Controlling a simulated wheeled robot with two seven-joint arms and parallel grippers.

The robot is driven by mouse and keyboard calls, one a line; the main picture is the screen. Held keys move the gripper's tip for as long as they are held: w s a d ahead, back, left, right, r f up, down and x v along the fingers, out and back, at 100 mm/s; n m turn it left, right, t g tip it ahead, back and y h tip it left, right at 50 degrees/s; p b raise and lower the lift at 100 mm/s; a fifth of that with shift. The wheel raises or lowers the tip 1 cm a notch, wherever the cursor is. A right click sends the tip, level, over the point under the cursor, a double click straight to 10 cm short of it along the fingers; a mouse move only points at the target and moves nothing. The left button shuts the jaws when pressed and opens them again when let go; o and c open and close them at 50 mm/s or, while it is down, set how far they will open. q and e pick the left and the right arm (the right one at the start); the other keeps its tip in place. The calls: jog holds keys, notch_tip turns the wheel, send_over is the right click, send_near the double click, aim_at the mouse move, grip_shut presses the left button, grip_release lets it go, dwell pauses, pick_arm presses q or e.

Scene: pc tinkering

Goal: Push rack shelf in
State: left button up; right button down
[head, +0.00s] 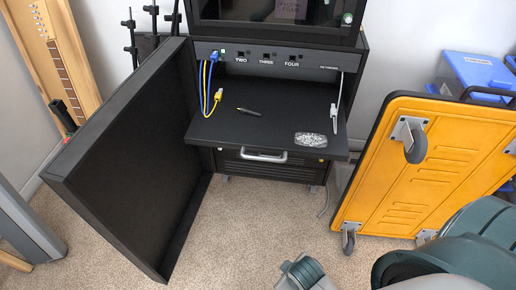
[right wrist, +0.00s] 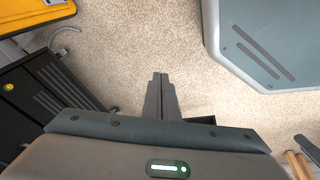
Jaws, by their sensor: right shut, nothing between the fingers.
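The black rack shelf (head: 264,131) is pulled out of the rack cabinet (head: 363,50) and sticks out toward me. A black pen (head: 248,112) and a small clear dish of bits (head: 311,139) lie on it. A yellow plug (head: 220,96) hangs over its left side and a white plug (head: 333,112) over its right. My right gripper (right wrist: 160,95) is shut and empty over the carpet in the right wrist view, apart from the cabinet. My left gripper is not in view.
The cabinet's black door (head: 125,150) stands open on the left. A tilted yellow trolley (head: 440,165) with castors stands to the right. A silver handle (head: 264,156) sits on the unit below the shelf. Carpet (head: 250,220) in front is clear.

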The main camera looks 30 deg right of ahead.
jog(key=w+r+n+t+h+p, duration=0.1)
jog(key=w+r+n+h+p, duration=0.1)
jog(key=w+r+n+p, duration=0.6)
jog(key=n+t+h+p, duration=0.55)
jog(key=n+p, duration=0.25)
jog(key=n, duration=0.9)
send_near(260, 148)
jog(key=d+v, duration=0.1)
jog(key=v, duration=0.3)
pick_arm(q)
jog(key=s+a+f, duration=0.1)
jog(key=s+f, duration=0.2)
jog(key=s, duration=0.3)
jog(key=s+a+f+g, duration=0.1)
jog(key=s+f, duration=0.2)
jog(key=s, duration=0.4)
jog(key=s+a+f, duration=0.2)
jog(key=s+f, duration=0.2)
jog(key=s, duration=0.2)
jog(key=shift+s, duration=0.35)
pick_arm(e)
jog(key=shift+s+a+r+y, duration=0.1)
jog(key=shift+s+r+y, duration=0.1)
jog(key=shift+y, duration=0.25)
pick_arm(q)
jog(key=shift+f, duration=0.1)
pick_arm(e)
jog(key=shift+w, duration=0.1)
